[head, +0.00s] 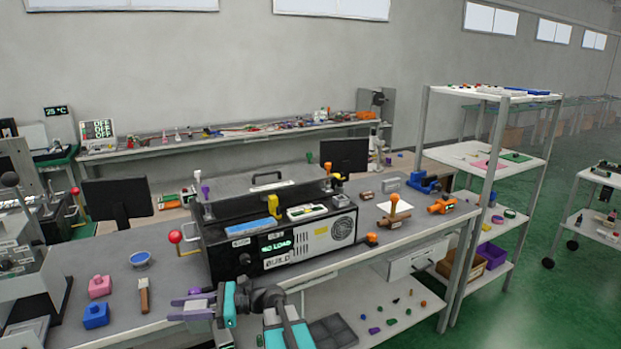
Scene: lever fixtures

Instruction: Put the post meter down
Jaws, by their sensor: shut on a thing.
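My gripper (194,305), with purple-grey fingers on a teal and dark arm, is at the front edge of the near workbench (185,272), left of the black machine. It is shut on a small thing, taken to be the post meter. The held thing is too small and too covered by the fingers to make out its shape. I cannot tell whether it touches the bench top.
The black machine (222,258) with a lit display stands right of my gripper. A red-knobbed lever (176,237) sticks out at its left. A brown-handled tool (144,298), pink block (99,286), blue block (96,316) and blue bowl (140,259) lie left. Bare bench lies between.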

